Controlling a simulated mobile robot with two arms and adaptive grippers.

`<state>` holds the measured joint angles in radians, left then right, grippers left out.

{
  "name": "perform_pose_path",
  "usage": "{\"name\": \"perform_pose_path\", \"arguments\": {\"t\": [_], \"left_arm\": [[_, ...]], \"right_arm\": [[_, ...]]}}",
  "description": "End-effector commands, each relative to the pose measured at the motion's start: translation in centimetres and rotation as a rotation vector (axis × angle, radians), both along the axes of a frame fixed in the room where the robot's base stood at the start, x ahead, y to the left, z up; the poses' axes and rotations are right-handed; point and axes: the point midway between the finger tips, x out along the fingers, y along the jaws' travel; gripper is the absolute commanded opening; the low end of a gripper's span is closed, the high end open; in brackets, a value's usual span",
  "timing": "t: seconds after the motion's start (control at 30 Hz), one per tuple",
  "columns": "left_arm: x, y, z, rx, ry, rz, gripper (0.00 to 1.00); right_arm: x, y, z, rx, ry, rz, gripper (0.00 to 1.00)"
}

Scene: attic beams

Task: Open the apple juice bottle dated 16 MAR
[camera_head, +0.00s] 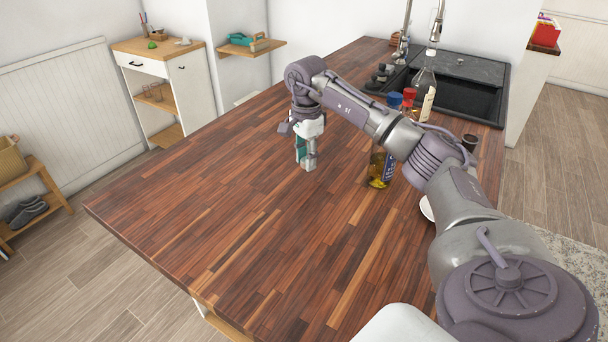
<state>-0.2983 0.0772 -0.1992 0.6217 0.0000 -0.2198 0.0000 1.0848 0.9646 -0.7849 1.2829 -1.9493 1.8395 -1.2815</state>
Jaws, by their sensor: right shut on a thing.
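A bottle with amber liquid and a blue label (381,172) stands upright on the wooden counter, its upper part hidden behind my right arm. A blue cap (394,99) and a red cap (409,94) show above the arm; which bottle each belongs to is partly hidden. No date is readable, so I cannot tell which bottle is dated 16 MAR. My right gripper (308,163) points down over the counter, left of and apart from the amber bottle. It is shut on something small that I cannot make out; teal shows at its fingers. My left gripper is not in view.
A clear bottle with a pale label (425,92) stands behind, near the black sink (464,98). The counter's left and front (230,220) are clear.

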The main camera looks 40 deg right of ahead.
Motion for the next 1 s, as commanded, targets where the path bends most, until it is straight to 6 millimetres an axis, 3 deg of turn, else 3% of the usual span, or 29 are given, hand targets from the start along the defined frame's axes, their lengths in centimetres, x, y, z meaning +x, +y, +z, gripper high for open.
{"name": "perform_pose_path", "arguments": {"t": [0.17, 0.5, 0.87, 0.9, 1.0], "left_arm": [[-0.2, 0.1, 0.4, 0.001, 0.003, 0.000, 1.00], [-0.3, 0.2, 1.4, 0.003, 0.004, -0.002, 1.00], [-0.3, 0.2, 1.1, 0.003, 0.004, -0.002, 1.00], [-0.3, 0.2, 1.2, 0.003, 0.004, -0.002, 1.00], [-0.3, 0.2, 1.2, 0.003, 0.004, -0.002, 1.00]], "right_arm": [[-0.8, 1.4, -1.0, 0.000, 0.000, 0.000, 0.00], [-0.8, 1.5, -4.9, 0.001, 0.001, 0.000, 0.00], [-0.8, 1.5, -5.4, 0.000, -0.001, 0.000, 0.00], [-0.8, 1.5, -5.2, 0.000, -0.001, 0.000, 0.37], [-0.8, 1.5, -5.2, 0.000, -0.001, 0.000, 0.54]]}}
